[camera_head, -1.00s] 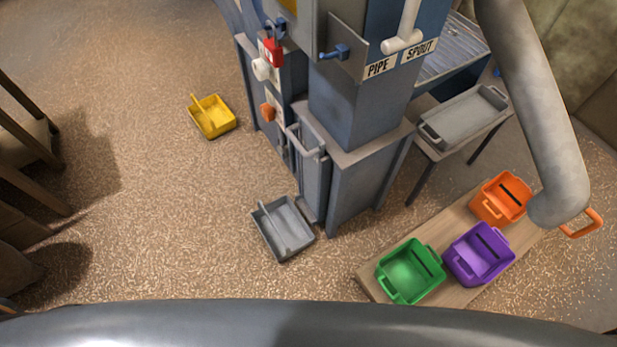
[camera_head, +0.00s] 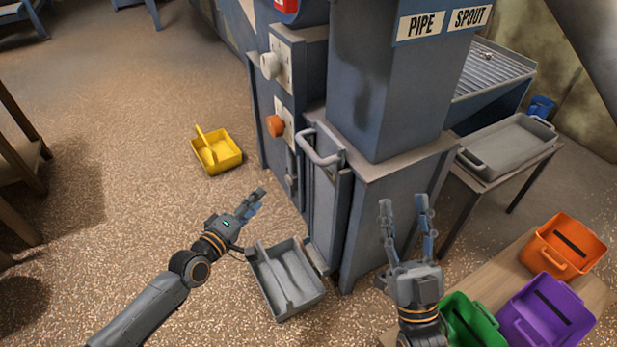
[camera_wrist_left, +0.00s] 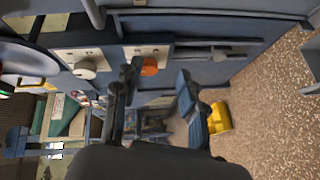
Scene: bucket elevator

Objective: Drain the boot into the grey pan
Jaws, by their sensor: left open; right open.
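The boot (camera_head: 375,215) is the blue-grey base of the elevator column. On its left side it has a tall narrow panel (camera_head: 322,205) with a grey bar handle (camera_head: 318,150). The grey pan (camera_head: 285,285) lies on the floor at the foot of that panel and has a raised bar across it. My left gripper (camera_head: 256,202) is open and empty, above the floor to the left of the panel and just above the pan in the picture. My right gripper (camera_head: 406,210) is open and empty, in front of the boot's right part. Neither touches the handle.
A yellow pan (camera_head: 217,152) lies on the floor to the left. A white knob (camera_head: 270,65) and an orange knob (camera_head: 275,125) sit on the housing. Orange (camera_head: 535,260), purple (camera_head: 520,325) and green (camera_head: 452,310) buckets stand at the lower right. A grey tray (camera_head: 485,160) rests on a stand.

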